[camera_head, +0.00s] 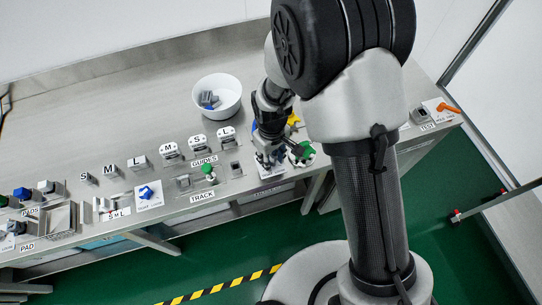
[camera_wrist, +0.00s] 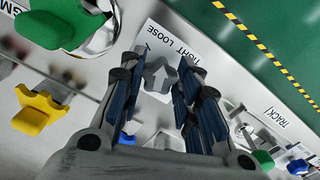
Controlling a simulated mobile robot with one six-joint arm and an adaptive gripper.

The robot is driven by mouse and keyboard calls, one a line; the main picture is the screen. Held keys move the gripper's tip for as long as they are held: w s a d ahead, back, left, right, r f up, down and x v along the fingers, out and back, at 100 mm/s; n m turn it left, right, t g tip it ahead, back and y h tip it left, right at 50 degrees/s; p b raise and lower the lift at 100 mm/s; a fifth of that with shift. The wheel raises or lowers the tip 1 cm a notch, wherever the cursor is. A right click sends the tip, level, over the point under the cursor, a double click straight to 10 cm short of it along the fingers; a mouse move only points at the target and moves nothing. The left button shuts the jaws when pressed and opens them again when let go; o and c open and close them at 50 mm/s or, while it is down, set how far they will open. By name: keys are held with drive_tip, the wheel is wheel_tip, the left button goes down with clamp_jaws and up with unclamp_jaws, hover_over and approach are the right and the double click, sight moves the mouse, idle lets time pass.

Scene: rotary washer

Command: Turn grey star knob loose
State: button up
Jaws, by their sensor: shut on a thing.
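My gripper (camera_head: 268,157) points down over a white card near the bench's front edge. In the wrist view my gripper (camera_wrist: 163,68) has its two dark blue-lined fingers on either side of the grey star knob (camera_wrist: 160,74). The fingers are shut on the knob, which still stands on its white card (camera_wrist: 152,38) printed TIGHT and LOOSE. Parts of the knob are hidden behind the fingers. In the head view the gripper covers the knob, and only part of the card (camera_head: 272,174) shows.
A green knob (camera_head: 302,151) is close on the right, with a yellow part (camera_head: 293,119) behind. Another green knob (camera_head: 208,170) stands left by the TRACK label. A white bowl (camera_head: 217,96) with grey and blue parts stands behind. Blue arrow knob (camera_head: 146,192) lies farther left.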

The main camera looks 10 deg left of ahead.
sight(272, 159)
drive_tip(key=n, duration=0.6)
drive_tip(key=shift+w, duration=0.1)
drive_tip(key=shift+n, duration=0.3)
idle(0.3)
drive_tip(key=o, duration=1.1)
drive_tip(key=shift+c, duration=0.2)
wheel_tip(272, 159, up, 12)
drive_tip(key=shift+d+r, duration=0.1)
drive_tip(key=shift+d, duration=0.05)
